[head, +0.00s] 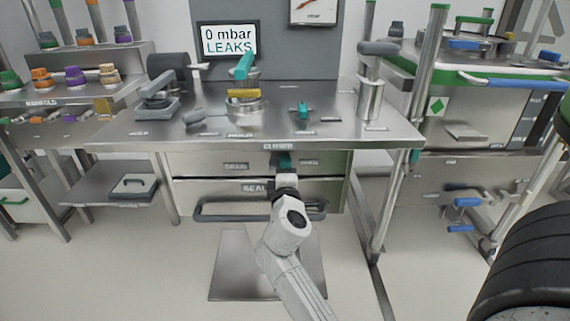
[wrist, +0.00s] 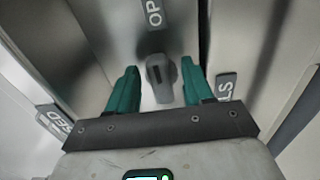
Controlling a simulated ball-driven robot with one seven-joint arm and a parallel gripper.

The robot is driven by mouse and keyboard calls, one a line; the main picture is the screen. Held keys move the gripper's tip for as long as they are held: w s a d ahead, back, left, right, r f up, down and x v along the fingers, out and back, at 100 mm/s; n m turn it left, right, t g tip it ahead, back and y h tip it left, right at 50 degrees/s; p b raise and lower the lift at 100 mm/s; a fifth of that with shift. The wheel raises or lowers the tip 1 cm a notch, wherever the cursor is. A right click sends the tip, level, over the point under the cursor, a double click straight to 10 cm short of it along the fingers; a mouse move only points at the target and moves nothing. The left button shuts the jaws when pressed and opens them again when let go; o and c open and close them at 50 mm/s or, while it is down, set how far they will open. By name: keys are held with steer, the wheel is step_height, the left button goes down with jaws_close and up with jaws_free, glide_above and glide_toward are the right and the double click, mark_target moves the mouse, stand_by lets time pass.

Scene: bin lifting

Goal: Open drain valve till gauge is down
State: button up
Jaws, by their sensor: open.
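The likely drain valve handle is a dark grey lever (wrist: 161,78) on a metal panel in the wrist view. My gripper (wrist: 158,66) is open, with one teal finger on each side of the lever; I cannot tell if they touch it. In the head view my gripper (head: 285,160) is at the bench front and hides the lever. A plate above reads CLOSED (head: 283,146); plates beside seem to read DRAIN (head: 236,166) and OPEN (head: 308,163). A wall screen (head: 229,40) reads "0 mbar LEAKS". A partly cut-off white dial panel (head: 313,11) hangs to its right.
The steel bench top (head: 330,133) carries a round pot with a yellow band (head: 245,109), a grey clamp device (head: 157,98) and a metal cylinder (head: 371,95). A drawer handle bar (head: 230,212) lies below my gripper. Side racks flank the bench.

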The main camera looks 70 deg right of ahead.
steer(key=v, duration=0.7)
steer(key=shift+a+f, duration=0.1)
steer(key=shift+f, duration=0.05)
stand_by(0.3)
